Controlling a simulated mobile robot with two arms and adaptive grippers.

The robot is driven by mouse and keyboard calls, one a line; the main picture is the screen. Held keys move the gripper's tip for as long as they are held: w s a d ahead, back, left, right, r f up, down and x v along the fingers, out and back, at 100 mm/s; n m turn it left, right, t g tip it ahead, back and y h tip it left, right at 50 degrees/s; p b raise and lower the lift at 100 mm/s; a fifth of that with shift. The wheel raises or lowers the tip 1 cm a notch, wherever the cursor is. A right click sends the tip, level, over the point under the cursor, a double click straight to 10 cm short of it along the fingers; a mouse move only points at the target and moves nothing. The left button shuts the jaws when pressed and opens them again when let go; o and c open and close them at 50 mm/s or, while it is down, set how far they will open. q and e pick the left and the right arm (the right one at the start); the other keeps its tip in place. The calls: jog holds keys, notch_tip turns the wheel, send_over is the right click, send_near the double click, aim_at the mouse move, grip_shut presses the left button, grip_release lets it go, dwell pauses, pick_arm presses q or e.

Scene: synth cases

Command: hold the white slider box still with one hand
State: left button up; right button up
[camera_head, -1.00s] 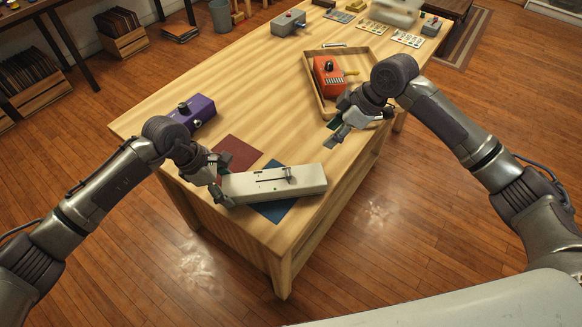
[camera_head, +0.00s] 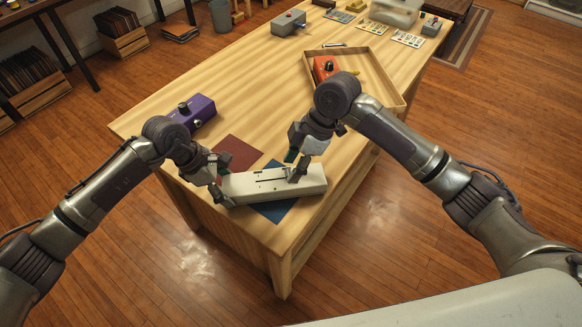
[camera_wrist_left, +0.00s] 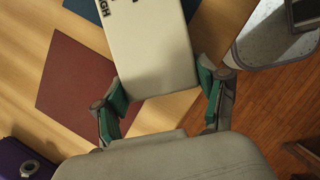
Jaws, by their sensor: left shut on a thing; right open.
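The white slider box (camera_head: 248,187) lies flat across a blue mat (camera_head: 274,211) near the table's front corner. My left gripper (camera_head: 221,184) is shut on its left end. In the left wrist view the box (camera_wrist_left: 150,45) sits between the green-padded fingers of this gripper (camera_wrist_left: 163,92). My right gripper (camera_head: 297,173) is open, with its fingertips down at the right part of the box top, where the slider knob is. It hides the knob, and I cannot tell whether the fingers touch it.
A red mat (camera_head: 237,153) lies behind the box. A purple box (camera_head: 194,112) stands on the left of the table. A wooden tray (camera_head: 376,63) holds an orange box (camera_head: 323,69), partly hidden by my right arm. The left middle of the tabletop is clear.

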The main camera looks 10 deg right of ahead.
jog(key=shift+x, duration=0.85)
grip_shut()
jog(key=shift+a, duration=0.1)
